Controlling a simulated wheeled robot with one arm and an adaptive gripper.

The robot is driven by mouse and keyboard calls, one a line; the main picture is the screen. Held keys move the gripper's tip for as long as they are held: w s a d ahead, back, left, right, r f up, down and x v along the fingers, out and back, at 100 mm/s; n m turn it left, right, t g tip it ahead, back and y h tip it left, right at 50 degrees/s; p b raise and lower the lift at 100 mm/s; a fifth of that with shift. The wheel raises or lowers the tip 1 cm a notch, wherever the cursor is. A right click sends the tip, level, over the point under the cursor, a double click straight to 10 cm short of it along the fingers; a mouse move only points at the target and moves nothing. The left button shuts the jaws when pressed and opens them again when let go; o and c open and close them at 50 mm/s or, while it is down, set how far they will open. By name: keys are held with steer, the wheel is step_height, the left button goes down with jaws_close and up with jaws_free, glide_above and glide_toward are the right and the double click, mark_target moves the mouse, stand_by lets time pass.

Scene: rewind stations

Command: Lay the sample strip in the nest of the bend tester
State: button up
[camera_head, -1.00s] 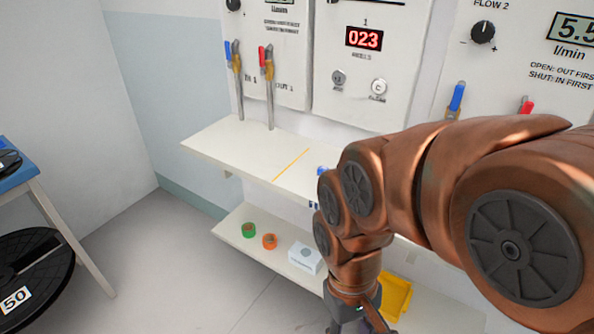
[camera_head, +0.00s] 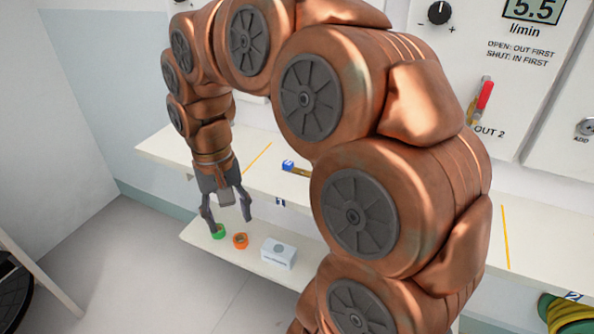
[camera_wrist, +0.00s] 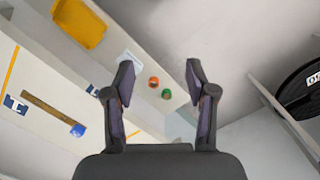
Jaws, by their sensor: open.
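My gripper (camera_head: 230,217) is open and empty, pointing down in front of the shelves by the left end of the lower shelf. In the wrist view its two fingers (camera_wrist: 160,78) are spread, with nothing between them. A long brown piece with a blue end (camera_wrist: 50,113) lies on the upper shelf, away from the fingers; it shows partly in the head view (camera_head: 296,168), cut off by my arm. I cannot tell whether it is the sample strip. I cannot make out a bend tester or its nest in either view.
The lower shelf (camera_head: 205,247) holds a green roll (camera_head: 218,232), an orange roll (camera_head: 240,241) and a white box (camera_head: 279,253). A yellow tray (camera_wrist: 80,22) shows in the wrist view. The upper shelf (camera_head: 170,150) is bare at its left end. My arm hides much of the middle.

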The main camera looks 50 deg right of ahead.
steer(key=w+d+r+m, duration=0.2)
steer(key=w+d+m, duration=0.2)
steer(key=w+d, duration=0.45)
steer(key=m+t, duration=0.1)
steer(key=m, duration=0.5)
glide_above(288, 162)
steer(key=shift+w+a+b, duration=0.2)
steer(key=shift+a+b, duration=0.1)
steer(key=shift+b, duration=0.05)
steer(key=shift+d+f, duration=0.2)
step_height(288, 162, down, 2)
steer(key=shift+s+a, duration=0.1)
steer(key=shift+s+d+f, duration=0.1)
steer(key=shift+f, duration=1.25)
steer(key=shift+s+d+f, duration=0.1)
steer(key=shift+f, duration=1.25)
steer(key=shift+c, duration=0.3)
jaws_close()
